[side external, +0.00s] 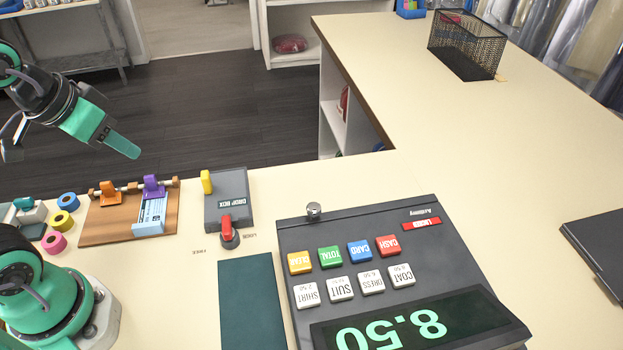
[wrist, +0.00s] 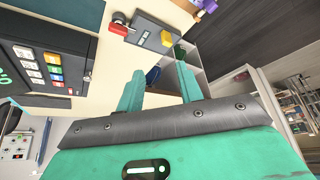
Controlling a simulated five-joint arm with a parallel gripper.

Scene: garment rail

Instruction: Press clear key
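The clear key is a yellow key (side external: 300,262) marked CLEAR at the left end of the coloured key row on the dark cash register (side external: 345,220). In the wrist view the clear key (wrist: 52,57) shows small at the left, on the register (wrist: 30,35). My gripper (side external: 124,147) is raised at the upper left in the side view, well away from the register and its keys. In the wrist view my gripper (wrist: 159,80) has its two green fingers apart with nothing between them.
Beside the clear key are green (side external: 330,257), blue (side external: 360,251) and red (side external: 388,246) keys, with white keys below. A drop box (side external: 236,185) with a red lever (side external: 228,230) and a wooden board (side external: 105,222) stand left of the register. The counter at right is largely clear.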

